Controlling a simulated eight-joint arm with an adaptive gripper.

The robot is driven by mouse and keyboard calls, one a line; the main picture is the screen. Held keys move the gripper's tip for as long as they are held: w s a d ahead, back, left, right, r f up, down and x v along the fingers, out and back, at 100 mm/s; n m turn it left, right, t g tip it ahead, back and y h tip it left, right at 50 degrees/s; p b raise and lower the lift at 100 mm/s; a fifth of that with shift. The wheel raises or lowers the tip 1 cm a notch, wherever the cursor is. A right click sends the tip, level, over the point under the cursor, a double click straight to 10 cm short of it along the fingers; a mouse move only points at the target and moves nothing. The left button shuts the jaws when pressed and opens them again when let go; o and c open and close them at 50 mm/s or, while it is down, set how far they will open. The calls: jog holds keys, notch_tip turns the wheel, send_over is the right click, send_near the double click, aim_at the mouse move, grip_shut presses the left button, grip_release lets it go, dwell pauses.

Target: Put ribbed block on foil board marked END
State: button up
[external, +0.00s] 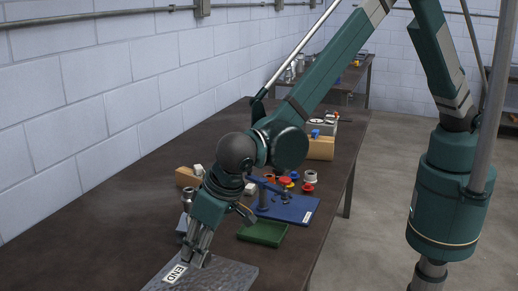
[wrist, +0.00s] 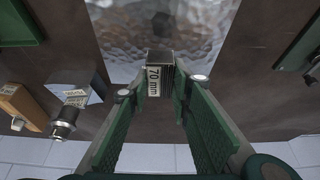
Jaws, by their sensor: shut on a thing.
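The ribbed block (wrist: 160,76) is a small dark block with a "70 mm" label, seen in the wrist view between my fingertips. My gripper (wrist: 161,86) is shut on it. The foil board (wrist: 215,25) is a shiny, crinkled silver sheet just beyond the block, and a dark reflection shows in it. In the external view the foil board (external: 225,277) lies at the near end of the table with a white END label (external: 175,273). My gripper (external: 197,257) points down over its far-left part. The block is hard to make out there, and I cannot tell whether it touches the board.
A green tray (external: 262,233) and a blue board (external: 298,209) lie beyond the foil board. A labelled grey block (wrist: 78,88), a metal fitting (wrist: 63,122) and a wooden block (wrist: 20,104) stand at the left of the wrist view. A brick wall borders the table.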

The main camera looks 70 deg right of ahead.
jog(key=shift+f, duration=1.55)
jog(key=shift+f, duration=1.9)
jog(key=shift+f, duration=0.2)
jog(key=o, duration=1.1)
jog(key=shift+r, duration=0.25)
jog(key=shift+v, duration=5.95)
